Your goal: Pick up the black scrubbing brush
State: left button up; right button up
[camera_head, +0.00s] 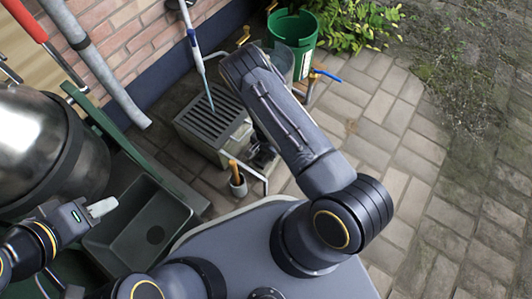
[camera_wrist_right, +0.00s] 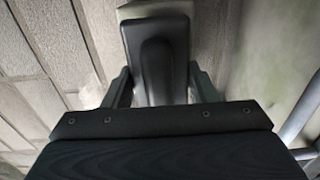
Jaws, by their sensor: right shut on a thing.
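The black scrubbing brush (camera_wrist_right: 160,62) shows in the right wrist view as a dark, tapering handle between my right gripper's fingers, with a pale part at its far end. My right gripper (camera_wrist_right: 162,90) is shut on it, one finger on each side. In the head view my right forearm hides most of this gripper; only dark parts show beside the grated box. My left gripper (camera_head: 102,207) is at the lower left, above the edge of a dark green sink, with pale fingertips. Its jaw opening cannot be made out.
A green bucket (camera_head: 293,32) stands behind. A metal churn (camera_head: 40,145) and the sink (camera_head: 140,228) are left. Paving at right is clear.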

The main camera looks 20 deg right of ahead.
notch_tip(320, 180, up, 3)
jog(key=shift+d+r+p, duration=0.1)
jog(key=shift+d+p, duration=0.05)
jog(key=shift+p, duration=0.55)
jog(key=s+d+r+p, duration=0.4)
jog(key=s+d+r, duration=0.3)
jog(key=d+r, duration=0.2)
jog(key=d, duration=0.2)
jog(key=shift+d+p, duration=0.3)
jog(key=shift+d, duration=0.1)
